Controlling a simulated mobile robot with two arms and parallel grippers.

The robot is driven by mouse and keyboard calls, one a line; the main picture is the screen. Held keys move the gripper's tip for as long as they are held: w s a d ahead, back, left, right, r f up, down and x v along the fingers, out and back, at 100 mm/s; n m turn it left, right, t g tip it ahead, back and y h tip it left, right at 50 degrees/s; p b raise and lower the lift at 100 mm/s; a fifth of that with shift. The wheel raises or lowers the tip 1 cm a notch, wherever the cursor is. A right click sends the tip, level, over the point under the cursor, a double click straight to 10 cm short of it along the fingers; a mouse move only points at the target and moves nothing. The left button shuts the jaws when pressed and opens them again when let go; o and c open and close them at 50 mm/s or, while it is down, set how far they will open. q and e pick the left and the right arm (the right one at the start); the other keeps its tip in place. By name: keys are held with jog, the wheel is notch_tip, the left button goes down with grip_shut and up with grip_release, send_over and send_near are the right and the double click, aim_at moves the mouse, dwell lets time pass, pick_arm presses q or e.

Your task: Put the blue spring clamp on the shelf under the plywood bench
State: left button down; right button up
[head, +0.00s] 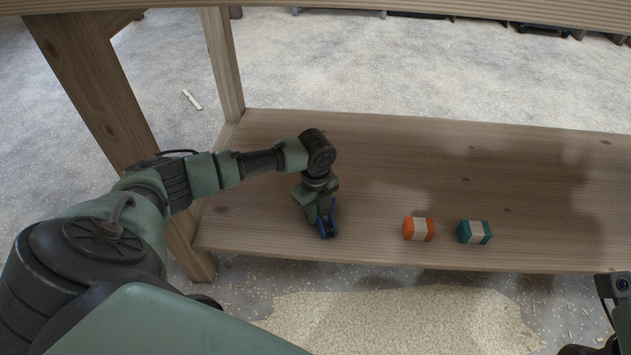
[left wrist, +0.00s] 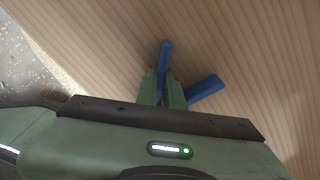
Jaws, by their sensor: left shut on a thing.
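The blue spring clamp (head: 328,228) is in my left gripper (head: 321,208), over the left front part of the wooden shelf (head: 370,165) under the plywood bench (head: 400,10). My left gripper points down and is shut on the clamp. In the left wrist view the clamp (left wrist: 204,90) shows two blue arms spread on either side of the green fingers (left wrist: 166,88). I cannot tell whether the clamp touches the shelf boards. Part of my right gripper (head: 606,335) shows at the lower right edge, and its jaws are not clear.
An orange-and-cream block (head: 418,229) and a teal-and-cream block (head: 474,232) sit on the shelf's front right of the clamp. Bench legs (head: 95,90) stand at the left. The shelf's middle and back are bare. Wood shavings (head: 400,318) lie on the floor in front.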

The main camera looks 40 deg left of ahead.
pick_arm(q)
jog(key=shift+f, duration=0.1)
jog(key=c, duration=1.5)
grip_release()
jog(key=shift+c, duration=0.2)
